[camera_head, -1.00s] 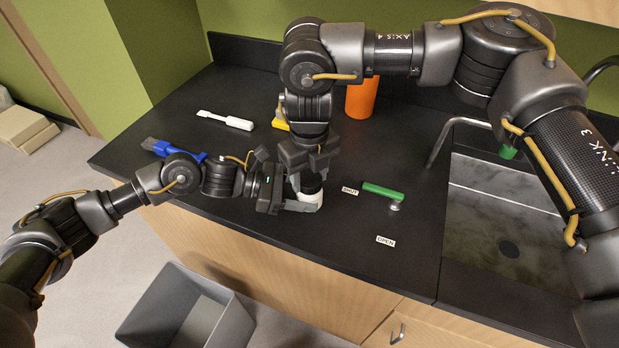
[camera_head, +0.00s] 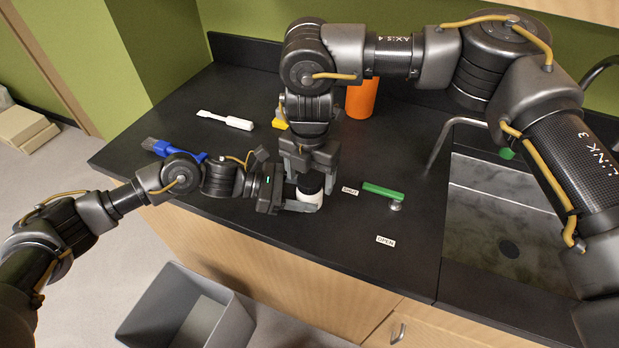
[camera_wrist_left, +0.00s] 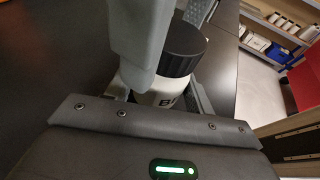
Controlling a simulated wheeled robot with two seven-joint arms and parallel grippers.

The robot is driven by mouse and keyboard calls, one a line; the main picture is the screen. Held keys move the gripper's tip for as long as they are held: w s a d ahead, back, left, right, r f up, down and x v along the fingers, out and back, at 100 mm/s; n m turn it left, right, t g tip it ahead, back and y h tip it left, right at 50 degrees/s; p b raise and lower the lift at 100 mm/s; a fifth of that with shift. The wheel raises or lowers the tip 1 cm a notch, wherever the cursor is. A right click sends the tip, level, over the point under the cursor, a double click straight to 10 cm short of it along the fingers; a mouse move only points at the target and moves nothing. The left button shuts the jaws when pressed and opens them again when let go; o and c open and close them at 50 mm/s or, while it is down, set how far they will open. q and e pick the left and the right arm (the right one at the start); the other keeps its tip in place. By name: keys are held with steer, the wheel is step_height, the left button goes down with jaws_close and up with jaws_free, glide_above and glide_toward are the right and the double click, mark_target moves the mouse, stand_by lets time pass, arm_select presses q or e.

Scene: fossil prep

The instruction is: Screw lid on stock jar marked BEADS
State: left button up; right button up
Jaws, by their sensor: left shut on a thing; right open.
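The white stock jar (camera_head: 312,198) stands upright near the counter's front edge. Its black lid (camera_head: 310,183) sits on top; whether it is fully tightened I cannot tell. My left gripper (camera_head: 301,203) is shut on the jar's body from the left. In the left wrist view the jar (camera_wrist_left: 165,98) shows part of a dark label starting with B, and the ribbed black lid (camera_wrist_left: 183,50) sits above it. A grey finger hides the jar's left part. My right gripper (camera_head: 311,172) points down from above, open, with its fingers just over or beside the lid; contact is unclear.
A green-handled valve (camera_head: 383,191) stands right of the jar, near the SHUT (camera_head: 350,191) and OPEN (camera_head: 385,240) labels. The sink (camera_head: 505,215) is further right. A grey bin (camera_head: 190,315) stands below.

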mark_target(310, 178)
step_height(310, 178, up, 7)
steer(key=shift+r, duration=0.1)
stand_by(0.4)
arm_select(q)
steer(key=o, duration=1.7)
steer(key=shift+a, duration=0.1)
steer(key=v, duration=1.2)
